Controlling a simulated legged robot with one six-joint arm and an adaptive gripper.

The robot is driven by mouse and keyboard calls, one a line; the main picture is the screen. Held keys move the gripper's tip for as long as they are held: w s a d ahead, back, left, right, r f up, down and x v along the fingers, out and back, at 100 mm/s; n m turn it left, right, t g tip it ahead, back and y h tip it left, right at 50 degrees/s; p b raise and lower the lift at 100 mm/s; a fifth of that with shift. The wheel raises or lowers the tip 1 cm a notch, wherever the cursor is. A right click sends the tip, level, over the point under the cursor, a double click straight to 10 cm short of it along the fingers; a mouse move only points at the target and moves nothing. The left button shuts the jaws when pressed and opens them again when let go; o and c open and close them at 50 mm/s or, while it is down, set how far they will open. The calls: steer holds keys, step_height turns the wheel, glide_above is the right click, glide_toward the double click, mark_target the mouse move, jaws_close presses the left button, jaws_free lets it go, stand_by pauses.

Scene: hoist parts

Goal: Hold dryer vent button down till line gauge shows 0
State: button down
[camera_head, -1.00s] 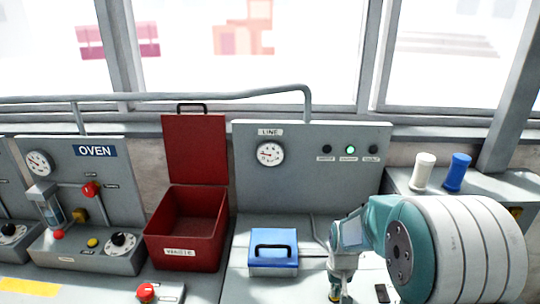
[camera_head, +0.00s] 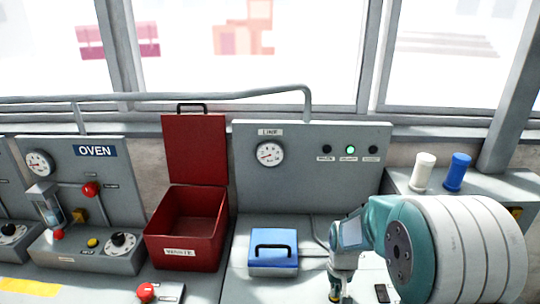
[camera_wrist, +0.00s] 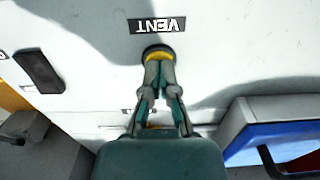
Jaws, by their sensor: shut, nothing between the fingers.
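My gripper (camera_wrist: 160,65) is shut with nothing between its fingers. Its tips point down onto the vent button (camera_wrist: 156,50), a round button with a yellow ring and dark rim, and seem to touch it. How far the button is pressed cannot be told. The "VENT" label (camera_wrist: 157,25) reads upside down in the wrist view. In the head view my gripper (camera_head: 336,297) is low at the worktop, right of the blue box. The line gauge (camera_head: 269,154) is a white dial under a "LINE" label; its needle points to the lower left, the figures too small to read.
A green lamp (camera_head: 350,149) is lit between two dark ones. A blue box with a handle (camera_head: 273,270) stands left of my gripper. An open red box (camera_head: 163,247) is farther left. A dark rectangular piece (camera_wrist: 38,71) lies near the button.

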steer(key=shift+r, duration=0.1)
stand_by(0.3)
steer(key=shift+r, duration=3.4)
steer(key=s+r, duration=0.3)
steer(key=s, duration=0.7)
